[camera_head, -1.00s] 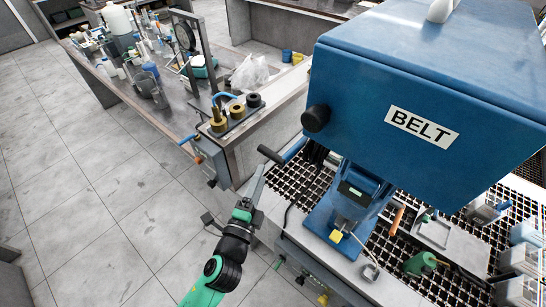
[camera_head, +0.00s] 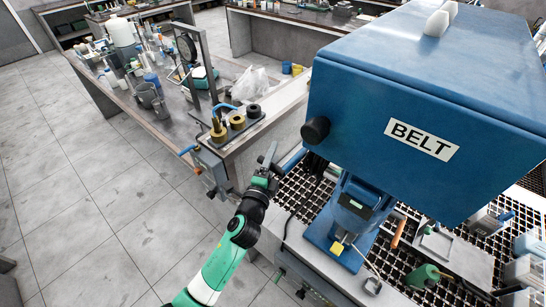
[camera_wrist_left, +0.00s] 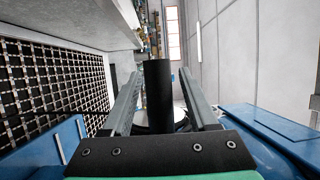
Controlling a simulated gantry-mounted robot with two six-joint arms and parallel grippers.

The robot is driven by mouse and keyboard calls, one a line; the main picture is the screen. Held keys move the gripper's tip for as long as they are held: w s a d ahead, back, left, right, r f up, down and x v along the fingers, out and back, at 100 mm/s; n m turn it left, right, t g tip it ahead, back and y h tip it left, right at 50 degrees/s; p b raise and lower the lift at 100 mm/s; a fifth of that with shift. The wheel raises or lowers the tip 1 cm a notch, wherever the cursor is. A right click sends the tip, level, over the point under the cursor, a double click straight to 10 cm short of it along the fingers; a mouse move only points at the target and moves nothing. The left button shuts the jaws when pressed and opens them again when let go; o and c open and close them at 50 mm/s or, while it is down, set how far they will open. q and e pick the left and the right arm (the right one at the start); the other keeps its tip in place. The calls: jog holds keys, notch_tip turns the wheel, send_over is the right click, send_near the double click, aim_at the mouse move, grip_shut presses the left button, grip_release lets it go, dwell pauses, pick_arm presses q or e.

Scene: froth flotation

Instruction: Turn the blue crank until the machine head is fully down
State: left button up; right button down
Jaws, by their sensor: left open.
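The machine head is a large blue housing marked BELT (camera_head: 425,85) on a blue column (camera_head: 358,208) above a black grid. The blue crank (camera_head: 293,159) sticks out to the left of the machine below the housing. My left gripper (camera_head: 268,160) is at the crank's outer end and hides its black handle in the head view. In the left wrist view, the black cylindrical handle (camera_wrist_left: 158,88) stands between the two open fingers, with a gap visible on each side. My right gripper is in neither view.
A side bench (camera_head: 262,138) with brass and black weights (camera_head: 219,130) stands just left of the crank. A cluttered lab table is farther back. The tiled floor at left is clear.

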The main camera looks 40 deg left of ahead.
pick_arm(q)
grip_shut()
dwell(1.4)
